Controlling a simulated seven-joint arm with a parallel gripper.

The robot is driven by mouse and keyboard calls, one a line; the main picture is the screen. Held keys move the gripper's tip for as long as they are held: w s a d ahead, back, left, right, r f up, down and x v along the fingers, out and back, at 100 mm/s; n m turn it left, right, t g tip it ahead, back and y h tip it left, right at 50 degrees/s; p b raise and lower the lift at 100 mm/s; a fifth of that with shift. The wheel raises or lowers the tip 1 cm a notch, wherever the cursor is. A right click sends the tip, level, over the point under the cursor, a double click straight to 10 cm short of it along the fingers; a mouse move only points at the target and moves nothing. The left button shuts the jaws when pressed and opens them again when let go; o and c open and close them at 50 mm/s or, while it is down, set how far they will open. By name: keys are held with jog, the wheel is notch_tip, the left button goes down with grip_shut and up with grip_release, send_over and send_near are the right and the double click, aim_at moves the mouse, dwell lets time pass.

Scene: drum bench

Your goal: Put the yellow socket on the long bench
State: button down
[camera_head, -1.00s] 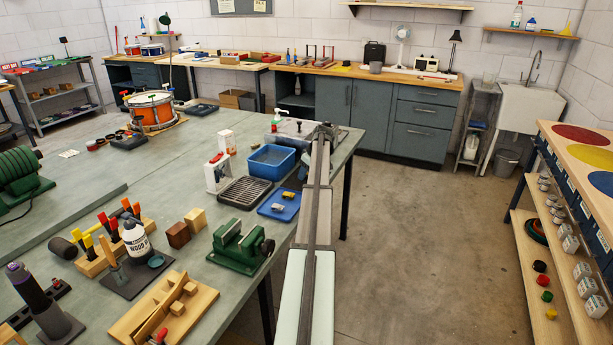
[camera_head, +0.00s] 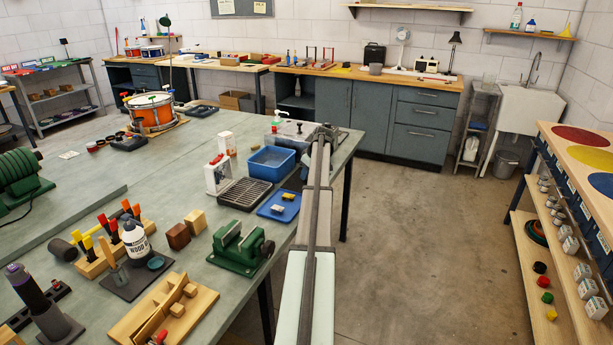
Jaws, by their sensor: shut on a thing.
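My arm reaches away from the bottom of the view, and my gripper (camera_head: 326,132) is at its far end, over the far right corner of the grey-green bench (camera_head: 160,180). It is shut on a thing. The fingertips and what they hold are hidden behind the wrist. On a blue tray (camera_head: 265,214) at the bench's right edge lie small items, one of them yellow (camera_head: 277,209); they are too small to tell whether one is a socket. A long wooden-topped bench (camera_head: 395,78) with grey cabinets runs along the back wall.
A blue bin (camera_head: 271,161), a dark grate (camera_head: 245,193) and a green vise (camera_head: 238,247) stand left of my arm. Open floor (camera_head: 420,240) lies to the right, before a shelf unit with coloured discs (camera_head: 582,135).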

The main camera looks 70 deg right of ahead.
notch_tip(320, 180, up, 10)
jog(key=shift+f, duration=0.1)
dwell(0.4)
